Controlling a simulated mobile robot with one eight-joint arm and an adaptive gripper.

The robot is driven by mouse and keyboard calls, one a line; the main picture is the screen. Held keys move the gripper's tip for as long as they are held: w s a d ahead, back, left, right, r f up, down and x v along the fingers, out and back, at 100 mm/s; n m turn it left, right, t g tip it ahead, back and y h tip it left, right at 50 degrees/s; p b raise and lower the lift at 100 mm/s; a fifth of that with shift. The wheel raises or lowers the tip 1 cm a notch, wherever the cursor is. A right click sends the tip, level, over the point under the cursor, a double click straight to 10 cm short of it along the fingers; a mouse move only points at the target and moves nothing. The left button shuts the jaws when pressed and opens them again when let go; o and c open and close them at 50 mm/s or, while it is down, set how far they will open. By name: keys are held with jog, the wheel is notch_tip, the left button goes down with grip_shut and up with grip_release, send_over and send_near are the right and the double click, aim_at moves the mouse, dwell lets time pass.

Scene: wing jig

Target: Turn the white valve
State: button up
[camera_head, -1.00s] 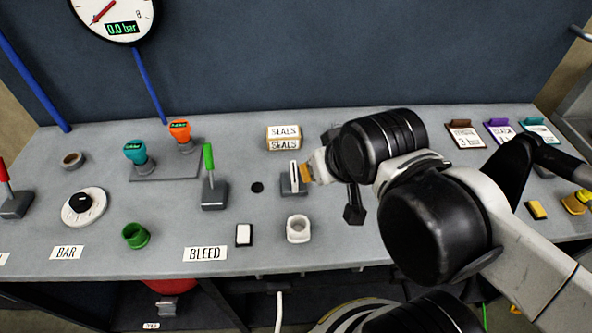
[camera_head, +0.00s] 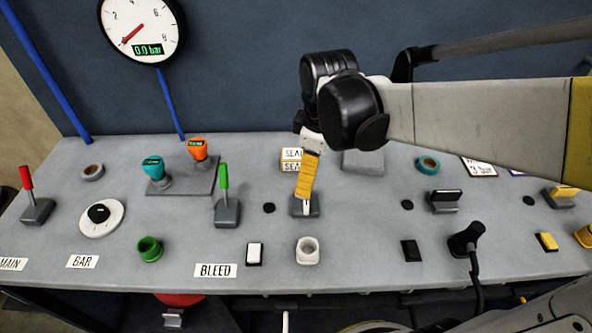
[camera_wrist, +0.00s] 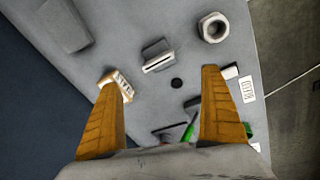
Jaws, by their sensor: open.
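The white valve (camera_head: 306,208) is a white lever on a grey base on the panel, between a black hole and the right half. My gripper (camera_head: 304,190) hangs above it and its yellow fingers partly hide it in the head view. In the wrist view, the white valve (camera_wrist: 158,62) shows as a white bar on its base, beyond the fingertips. My gripper (camera_wrist: 160,82) is open with nothing between the fingers. I cannot tell whether a finger touches the lever.
A green lever valve (camera_head: 225,200) stands to the left. A SEALS box (camera_head: 291,160) is just behind the white valve. A white ring-shaped part (camera_head: 308,250) and a white switch (camera_head: 254,254) lie in front. A gauge (camera_head: 141,28) reads 0.0 bar.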

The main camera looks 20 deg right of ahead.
jog(key=w+f+n+g, duration=0.1)
jog(key=w+f+n, duration=0.2)
jog(key=n, duration=0.1)
jog(key=shift+w+f+g, duration=0.1)
jog(key=shift+g, duration=0.3)
notch_tip(320, 180, down, 11)
jog(key=b, duration=0.3)
jog(key=shift+r, duration=0.2)
jog(key=c, duration=1.2)
